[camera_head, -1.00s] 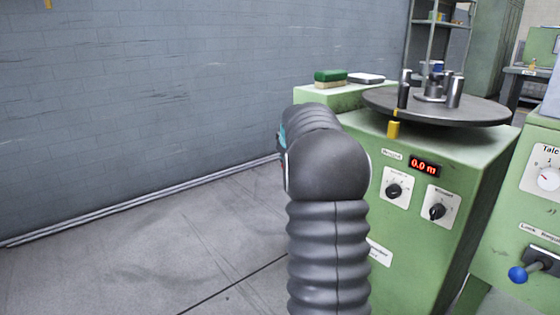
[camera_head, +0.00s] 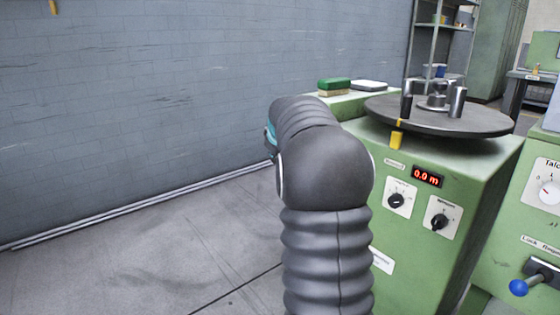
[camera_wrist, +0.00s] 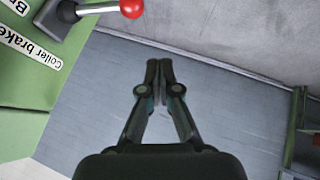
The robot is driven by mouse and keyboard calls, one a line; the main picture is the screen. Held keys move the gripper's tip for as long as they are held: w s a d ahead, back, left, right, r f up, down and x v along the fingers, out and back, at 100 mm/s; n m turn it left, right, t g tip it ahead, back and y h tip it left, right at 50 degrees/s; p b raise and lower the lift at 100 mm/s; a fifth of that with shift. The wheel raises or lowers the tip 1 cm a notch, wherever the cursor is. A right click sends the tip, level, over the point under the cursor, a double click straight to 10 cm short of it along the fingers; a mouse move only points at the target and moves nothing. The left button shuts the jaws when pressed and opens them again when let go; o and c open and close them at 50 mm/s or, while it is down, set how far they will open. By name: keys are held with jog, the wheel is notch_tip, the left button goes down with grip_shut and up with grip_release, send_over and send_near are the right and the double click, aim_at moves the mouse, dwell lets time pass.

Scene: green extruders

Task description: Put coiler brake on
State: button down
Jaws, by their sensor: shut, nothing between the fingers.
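The coiler brake lever shows in the wrist view at the top left. It has a metal rod and a red ball knob (camera_wrist: 132,8), cut by the top edge. Its dark mount (camera_wrist: 62,14) sits on a green panel beside a white "Coiler brake" label (camera_wrist: 28,40). My gripper (camera_wrist: 160,68) is shut and empty, below and right of the red knob in the picture and apart from it. In the head view my arm hides the gripper, and the brake lever does not show.
The green coiler cabinet (camera_head: 440,265) carries a round dark turntable (camera_head: 440,118), a red 0.0 m display (camera_head: 427,176) and two black knobs. A blue-knobbed lever (camera_head: 519,287) is on the machine at right. Open floor and a grey wall (camera_head: 150,110) lie left.

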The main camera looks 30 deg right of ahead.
jog(key=a+v, duration=0.1)
jog(key=v, duration=0.6)
jog(key=shift+f, duration=0.3)
jog(key=shift+a, duration=0.1)
